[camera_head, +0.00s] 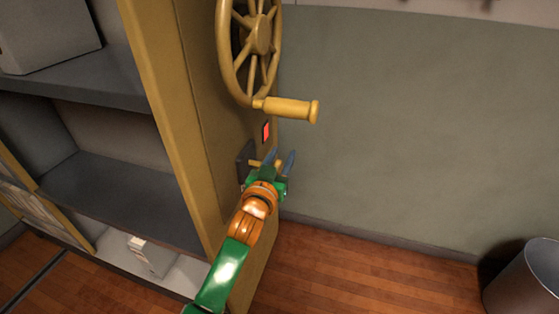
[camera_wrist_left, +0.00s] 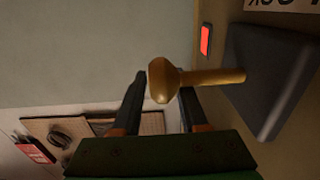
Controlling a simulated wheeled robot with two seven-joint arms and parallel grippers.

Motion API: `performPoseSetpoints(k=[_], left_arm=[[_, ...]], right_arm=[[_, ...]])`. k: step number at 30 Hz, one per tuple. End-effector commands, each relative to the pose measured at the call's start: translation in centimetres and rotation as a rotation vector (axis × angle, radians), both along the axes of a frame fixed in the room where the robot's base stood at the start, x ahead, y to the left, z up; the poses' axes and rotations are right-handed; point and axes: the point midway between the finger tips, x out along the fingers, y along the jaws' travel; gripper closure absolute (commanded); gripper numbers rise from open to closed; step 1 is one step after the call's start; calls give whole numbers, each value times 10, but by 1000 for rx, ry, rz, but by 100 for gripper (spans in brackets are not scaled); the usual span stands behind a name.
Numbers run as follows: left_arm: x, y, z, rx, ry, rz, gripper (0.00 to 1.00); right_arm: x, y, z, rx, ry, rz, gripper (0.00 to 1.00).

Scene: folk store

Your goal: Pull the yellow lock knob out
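The yellow lock knob (camera_wrist_left: 163,80) has a rounded head on a short shaft that sticks out sideways from a dark base plate (camera_wrist_left: 265,80) on the yellow cabinet side. In the head view the knob (camera_head: 256,163) is small and partly hidden by my gripper. My left gripper (camera_head: 281,163) is at the knob, and its two blue-grey fingers are apart. In the left wrist view the gripper (camera_wrist_left: 162,92) has one finger on each side of the knob's head, the right one partly behind the shaft. I cannot tell whether either finger touches it. My right gripper is out of view.
A yellow handwheel (camera_head: 259,35) with a protruding handle (camera_head: 288,109) is above my gripper. A red indicator (camera_head: 266,131) sits just above the knob. Dark shelves (camera_head: 110,190) are at the left, and a metal bin (camera_head: 528,280) stands at lower right. Floor between is clear.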

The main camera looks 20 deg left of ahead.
Motion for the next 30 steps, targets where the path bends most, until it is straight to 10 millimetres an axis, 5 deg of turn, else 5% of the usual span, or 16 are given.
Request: performPoseSetpoints(k=[12, 30], left_arm=[[-59, 1, 0, 0, 2, -1, 57], [-61, 2, 0, -1, 1, -1, 57]], right_arm=[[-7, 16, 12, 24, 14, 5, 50], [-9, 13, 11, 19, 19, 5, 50]])
